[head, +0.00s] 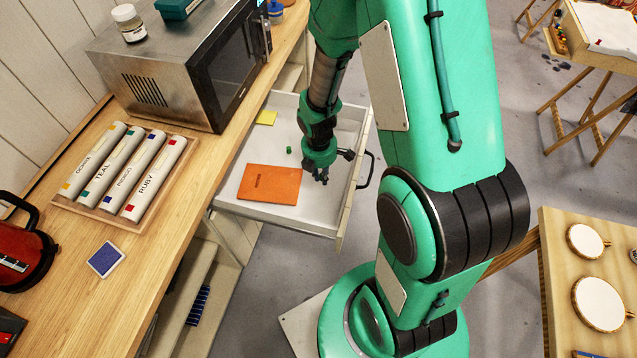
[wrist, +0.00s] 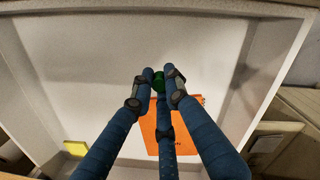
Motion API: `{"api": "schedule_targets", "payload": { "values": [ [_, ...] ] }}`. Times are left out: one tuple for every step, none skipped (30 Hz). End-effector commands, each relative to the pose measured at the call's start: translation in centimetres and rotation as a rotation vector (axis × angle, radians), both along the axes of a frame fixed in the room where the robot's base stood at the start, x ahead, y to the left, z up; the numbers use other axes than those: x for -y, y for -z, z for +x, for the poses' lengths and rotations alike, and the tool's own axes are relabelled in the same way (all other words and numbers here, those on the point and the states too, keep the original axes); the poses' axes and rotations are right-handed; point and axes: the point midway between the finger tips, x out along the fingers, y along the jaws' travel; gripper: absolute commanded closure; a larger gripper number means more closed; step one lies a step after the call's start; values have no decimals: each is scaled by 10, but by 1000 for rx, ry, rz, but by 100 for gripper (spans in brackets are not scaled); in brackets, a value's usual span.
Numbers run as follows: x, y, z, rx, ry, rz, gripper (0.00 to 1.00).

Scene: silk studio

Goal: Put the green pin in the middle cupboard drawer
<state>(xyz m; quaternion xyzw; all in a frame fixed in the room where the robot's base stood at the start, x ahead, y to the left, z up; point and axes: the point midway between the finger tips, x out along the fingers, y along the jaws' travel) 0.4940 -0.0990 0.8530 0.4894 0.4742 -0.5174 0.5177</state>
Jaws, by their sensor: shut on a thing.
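My gripper (head: 320,177) is inside an open white drawer (head: 232,206) of the cupboard under the wooden counter, pointing down. In the wrist view its fingertips (wrist: 158,88) are closed around a small green thing, the green pin (wrist: 159,76); the fingers partly hide it. I cannot make it out at the fingertips in the head view. Another small green piece (head: 289,150) lies on the drawer floor, left of the gripper and apart from it. I cannot tell how high the held pin is above the floor.
An orange notebook (head: 270,184) and a yellow note (head: 266,117) lie in the drawer. A microwave (head: 165,85), paper rolls in a tray (head: 75,209) and a red kettle (head: 22,255) stand on the counter. A blue brush (head: 198,305) is on the shelf below.

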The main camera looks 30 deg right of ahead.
Motion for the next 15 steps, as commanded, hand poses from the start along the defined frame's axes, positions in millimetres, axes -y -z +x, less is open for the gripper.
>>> {"api": "schedule_targets", "payload": {
  "values": [
    [0,9,0,-1,-1,0,96],
    [0,12,0,-1,-1,0,96],
    [0,15,0,0,0,0,96],
    [0,17,0,0,1,0,96],
    [0,18,0,0,1,0,96],
    [0,19,0,0,1,0,96],
    [0,19,0,0,1,0,96],
    [0,19,0,0,1,0,96],
    [0,19,0,0,1,0,96],
    [0,19,0,0,1,0,96],
    [0,19,0,0,1,0,96],
    [0,19,0,0,1,0,96],
    [0,19,0,0,1,0,96],
    [0,19,0,0,1,0,96],
    [0,19,0,0,1,0,96]
  ]
}}
